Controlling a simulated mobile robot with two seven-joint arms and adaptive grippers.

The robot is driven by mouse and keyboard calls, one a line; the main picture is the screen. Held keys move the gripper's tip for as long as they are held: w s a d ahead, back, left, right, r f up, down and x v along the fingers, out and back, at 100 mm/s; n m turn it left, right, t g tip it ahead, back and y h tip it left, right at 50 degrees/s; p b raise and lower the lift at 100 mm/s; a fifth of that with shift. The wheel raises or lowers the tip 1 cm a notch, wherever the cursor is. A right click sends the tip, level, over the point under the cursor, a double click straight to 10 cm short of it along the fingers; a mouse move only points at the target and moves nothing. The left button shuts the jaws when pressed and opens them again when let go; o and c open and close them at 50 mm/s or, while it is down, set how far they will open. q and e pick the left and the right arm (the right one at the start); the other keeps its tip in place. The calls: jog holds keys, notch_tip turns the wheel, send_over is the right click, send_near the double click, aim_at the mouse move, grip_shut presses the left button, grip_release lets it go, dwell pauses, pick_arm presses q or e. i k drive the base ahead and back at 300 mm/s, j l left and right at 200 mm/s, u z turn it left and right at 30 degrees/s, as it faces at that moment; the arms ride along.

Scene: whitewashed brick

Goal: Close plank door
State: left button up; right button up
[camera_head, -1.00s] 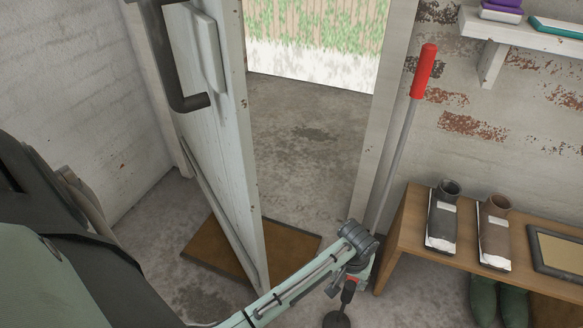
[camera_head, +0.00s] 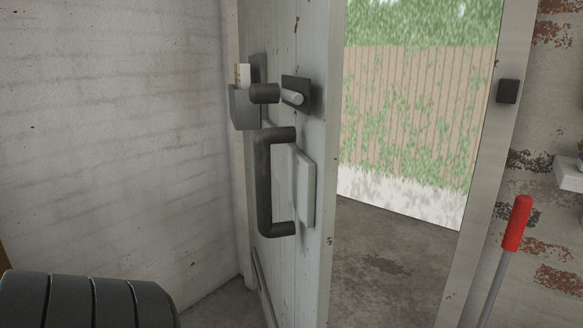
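The plank door (camera_head: 312,90) is pale, weathered and stands open, swung inward on the left side of the doorway. A dark U-shaped pull handle (camera_head: 264,185) is on its face. Above the handle is a dark latch with a round bolt (camera_head: 280,95). A small dark keeper (camera_head: 507,91) sits on the right door frame post (camera_head: 485,150). Neither gripper is in view.
A red-handled tool (camera_head: 517,223) leans at the right of the doorway. A grey holder (camera_head: 243,106) shows beside the latch. A shelf end (camera_head: 570,172) juts from the brick wall at right. The doorway floor (camera_head: 385,270) is clear, with a fence outside.

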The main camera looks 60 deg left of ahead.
aim_at(298, 46)
jog(key=u, duration=1.9)
jog(key=j+z, duration=0.55)
jog(key=z, duration=0.25)
jog(key=k+l, duration=0.05)
